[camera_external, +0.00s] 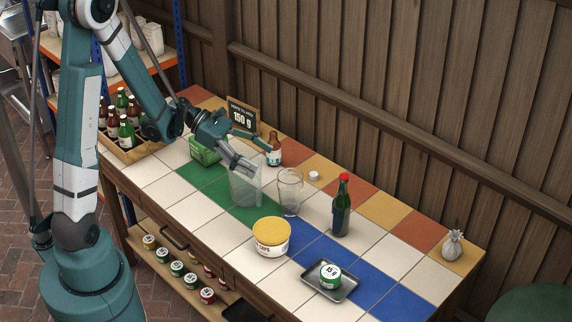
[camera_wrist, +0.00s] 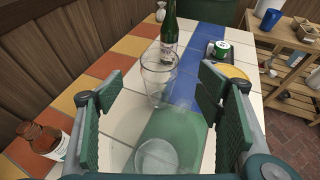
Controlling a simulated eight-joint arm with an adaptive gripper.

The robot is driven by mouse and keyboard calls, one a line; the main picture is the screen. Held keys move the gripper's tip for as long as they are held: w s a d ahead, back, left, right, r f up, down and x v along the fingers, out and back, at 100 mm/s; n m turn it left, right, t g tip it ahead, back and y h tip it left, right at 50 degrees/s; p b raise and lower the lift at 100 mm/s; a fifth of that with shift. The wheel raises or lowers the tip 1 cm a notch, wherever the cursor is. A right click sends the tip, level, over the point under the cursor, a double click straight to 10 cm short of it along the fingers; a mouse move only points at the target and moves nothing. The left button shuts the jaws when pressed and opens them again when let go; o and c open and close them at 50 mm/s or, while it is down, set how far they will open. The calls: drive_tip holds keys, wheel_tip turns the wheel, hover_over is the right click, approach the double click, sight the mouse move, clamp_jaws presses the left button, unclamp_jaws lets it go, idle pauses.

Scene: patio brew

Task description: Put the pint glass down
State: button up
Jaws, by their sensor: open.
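Two clear glasses stand upright on the tiled table; I cannot tell for certain which one is the pint glass. The nearer glass (camera_external: 245,190) stands on the green tiles just below my gripper (camera_external: 256,156). In the wrist view this nearer glass (camera_wrist: 156,160) shows low between the fingers, partly cut off. The other glass (camera_external: 290,193) stands to its right on white tiles, and in the wrist view this other glass (camera_wrist: 159,80) is straight ahead, beyond the fingers. My gripper (camera_wrist: 160,88) is open, with a finger on either side and nothing clamped between them.
A brown bottle (camera_external: 274,150) stands behind the glasses, a green bottle (camera_external: 341,210) to their right. A yellow-lidded tub (camera_external: 271,238) is in front. A tray (camera_external: 347,289) holds a green tin (camera_external: 330,275). A green box (camera_external: 204,150) and sign (camera_external: 243,117) stand left.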

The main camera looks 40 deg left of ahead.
drive_tip(key=s+r+m+y, duration=0.1)
drive_tip(key=m, duration=0.1)
drive_tip(key=s+d+r+m+y, duration=0.1)
drive_tip(key=m, duration=0.1)
drive_tip(key=shift+s+r+y, duration=0.3)
drive_tip(key=shift+s+y, duration=0.05)
drive_tip(key=shift+y, duration=0.05)
drive_tip(key=s+a+r+m+t+y, duration=0.1)
drive_tip(key=s+a+r+m+y, duration=0.3)
drive_tip(key=s+m, duration=0.5)
drive_tip(key=s+a+r+m+t+y, duration=0.1)
drive_tip(key=s+a+r+m+y, duration=0.2)
drive_tip(key=s+m, duration=0.6)
wheel_tip(320, 180, up, 2)
drive_tip(key=y, duration=0.2)
drive_tip(key=shift+a+r+y, duration=0.15)
drive_tip(key=shift+a+y, duration=0.15)
drive_tip(key=shift+a, duration=0.1)
drive_tip(key=shift+o, duration=0.4)
drive_tip(key=shift+s, duration=0.1)
